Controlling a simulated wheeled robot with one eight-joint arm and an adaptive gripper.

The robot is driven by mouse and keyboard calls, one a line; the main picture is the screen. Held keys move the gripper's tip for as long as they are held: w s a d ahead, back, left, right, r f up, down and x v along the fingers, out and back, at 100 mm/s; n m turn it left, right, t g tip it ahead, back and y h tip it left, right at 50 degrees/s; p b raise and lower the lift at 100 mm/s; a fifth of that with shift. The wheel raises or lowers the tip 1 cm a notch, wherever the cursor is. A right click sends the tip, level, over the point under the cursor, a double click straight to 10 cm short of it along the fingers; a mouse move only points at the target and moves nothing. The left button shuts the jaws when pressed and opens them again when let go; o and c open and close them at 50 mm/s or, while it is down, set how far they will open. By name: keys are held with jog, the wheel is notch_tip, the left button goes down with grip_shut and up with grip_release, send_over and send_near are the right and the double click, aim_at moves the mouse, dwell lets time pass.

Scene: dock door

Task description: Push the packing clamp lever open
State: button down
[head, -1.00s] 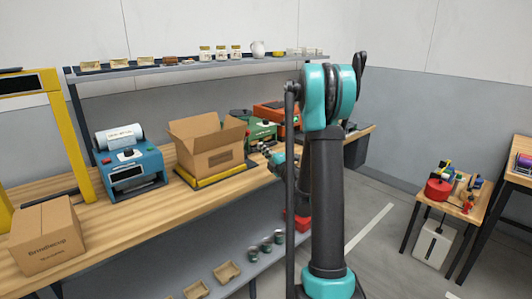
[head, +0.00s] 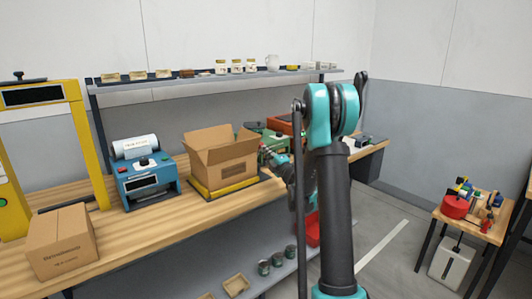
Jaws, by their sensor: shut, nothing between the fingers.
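A green machine (head: 273,146) stands on the wooden bench, right of the open carton, with an orange-red unit (head: 283,123) beside and behind it. I cannot make out the packing clamp lever clearly; it may be on this machine, which is small and partly covered by my arm. My gripper (head: 267,152) is shut and empty. It shows small in front of the green machine, close to the right side of the open carton. I cannot tell whether it touches anything.
The open carton (head: 222,155) sits on a yellow-edged scale. A blue label machine (head: 148,182), a closed carton (head: 61,243) and a yellow frame (head: 87,150) are to the left. A shelf (head: 210,80) runs behind. Open floor (head: 385,265) lies right of the bench.

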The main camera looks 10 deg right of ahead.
jog(key=shift+w+a+r, duration=0.15)
jog(key=shift+w+r, duration=0.05)
jog(key=shift+r, duration=0.1)
jog(key=shift+w+r, duration=0.15)
jog(key=shift+w+a+r, duration=0.4)
jog(key=shift+w+r, duration=0.05)
jog(key=shift+w, duration=0.25)
jog(key=shift+w+a+r, duration=0.45)
jog(key=shift+w+r, duration=0.05)
jog(key=shift+w, duration=0.2)
jog(key=shift+w+a+r, duration=0.4)
jog(key=shift+w+r, duration=0.05)
jog(key=shift+w, duration=0.25)
jog(key=v, duration=1.2)
